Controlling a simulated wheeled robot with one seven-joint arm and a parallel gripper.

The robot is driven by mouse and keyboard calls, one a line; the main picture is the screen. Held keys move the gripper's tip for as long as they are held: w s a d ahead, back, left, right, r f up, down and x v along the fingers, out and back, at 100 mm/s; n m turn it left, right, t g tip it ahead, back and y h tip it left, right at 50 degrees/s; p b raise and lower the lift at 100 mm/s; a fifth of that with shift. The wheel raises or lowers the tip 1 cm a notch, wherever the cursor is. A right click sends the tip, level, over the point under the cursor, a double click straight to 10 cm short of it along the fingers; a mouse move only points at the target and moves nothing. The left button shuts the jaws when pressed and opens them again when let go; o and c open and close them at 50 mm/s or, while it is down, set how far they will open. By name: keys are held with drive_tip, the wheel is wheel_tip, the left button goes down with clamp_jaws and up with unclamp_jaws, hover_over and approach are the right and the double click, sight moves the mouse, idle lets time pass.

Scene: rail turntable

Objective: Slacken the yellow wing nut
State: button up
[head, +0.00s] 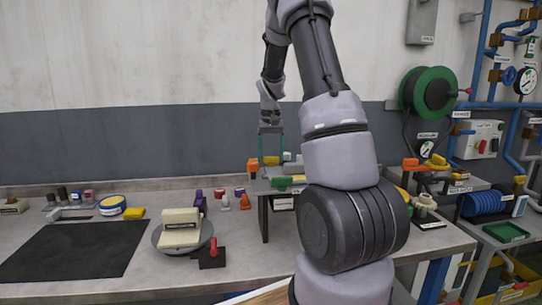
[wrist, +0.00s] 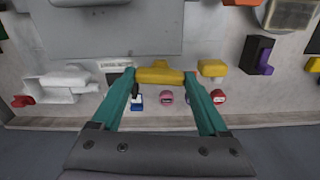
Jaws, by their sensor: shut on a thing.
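The yellow wing nut (wrist: 159,75) lies between the tips of my gripper's two teal fingers (wrist: 160,78) in the wrist view, its wings spanning the gap. My gripper (head: 271,143) is shut on it. What the nut sits on is hidden from both views.
A turntable (head: 170,243) with a cream block stands on the bench at left, beside a red-handled lever (head: 213,248). A black mat (head: 72,252) lies further left. My arm hides part of the stand. Small red and purple pieces stand near the wall.

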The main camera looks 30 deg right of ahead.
drive_tip(key=shift+n, duration=0.4)
drive_tip(key=o, duration=1.2)
drive_tip(key=shift+o, duration=0.2)
